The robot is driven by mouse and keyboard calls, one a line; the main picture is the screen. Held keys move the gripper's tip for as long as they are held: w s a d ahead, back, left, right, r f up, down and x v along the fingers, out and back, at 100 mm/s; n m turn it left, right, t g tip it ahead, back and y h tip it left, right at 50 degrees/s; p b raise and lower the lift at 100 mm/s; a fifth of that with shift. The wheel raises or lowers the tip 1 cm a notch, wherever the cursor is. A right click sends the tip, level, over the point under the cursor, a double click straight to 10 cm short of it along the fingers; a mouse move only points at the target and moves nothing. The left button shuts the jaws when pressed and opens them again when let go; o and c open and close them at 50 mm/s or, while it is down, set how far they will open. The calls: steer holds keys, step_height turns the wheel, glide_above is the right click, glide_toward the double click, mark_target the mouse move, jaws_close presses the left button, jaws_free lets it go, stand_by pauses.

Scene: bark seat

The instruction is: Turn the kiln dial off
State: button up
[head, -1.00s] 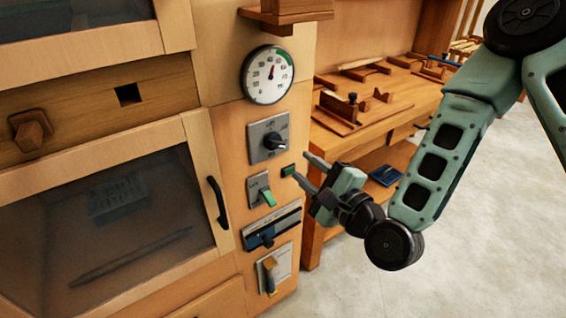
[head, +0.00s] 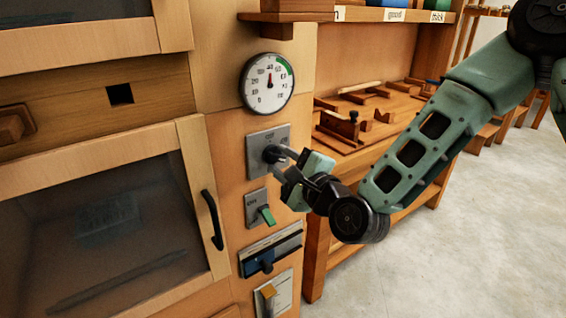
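The kiln dial's grey square plate (head: 260,138) is on the wooden front panel, below the round gauge. Its dark knob is mostly hidden behind my fingertips, so I cannot read where it points. My gripper (head: 276,156) is at the knob, reaching in from the right. The fingertips overlap the knob in the picture. I cannot tell whether they are closed on it or only beside it.
A gauge (head: 267,84) is above the dial. A green switch (head: 265,215), a blue slider (head: 266,260) and an orange-tan lever (head: 268,291) are below. A glass door with a black handle (head: 212,219) is left. A workbench (head: 375,140) stands behind right.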

jaws_close()
